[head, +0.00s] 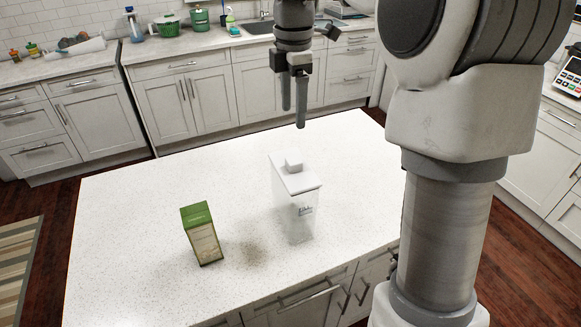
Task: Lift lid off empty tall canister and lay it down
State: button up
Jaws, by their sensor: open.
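The tall canister (298,219) stands upright on the white island counter. It is clear, with dark lettering on its front, and it looks empty. Its white lid (300,182) sits on top and has a raised square knob (293,163). My gripper (293,110) hangs above and behind the canister in the picture, fingers pointing down. It is open and empty, with a gap between it and the knob.
A green and tan box (202,234) stands on the counter (130,235) left of the canister. A brownish patch (252,252) lies between them. The counter's left and back parts are clear. Green pots (168,27) stand on the far counter.

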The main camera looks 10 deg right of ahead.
send_over(294, 160)
jog(key=f, duration=0.8)
jog(key=shift+s+a+f, duration=0.25)
jog(key=shift+s+f, duration=0.05)
jog(key=shift+s, duration=0.05)
jog(key=shift+w+d+f+p, duration=0.1)
jog(key=shift+w+f+p, duration=0.05)
jog(key=shift+f, duration=0.75)
jog(key=shift+w+d+f+p, duration=0.1)
jog(key=shift+f+p, duration=0.05)
jog(key=shift+f, duration=0.7)
jog(key=shift+w+f+p, duration=0.15)
jog(key=shift+f, duration=0.75)
grip_shut()
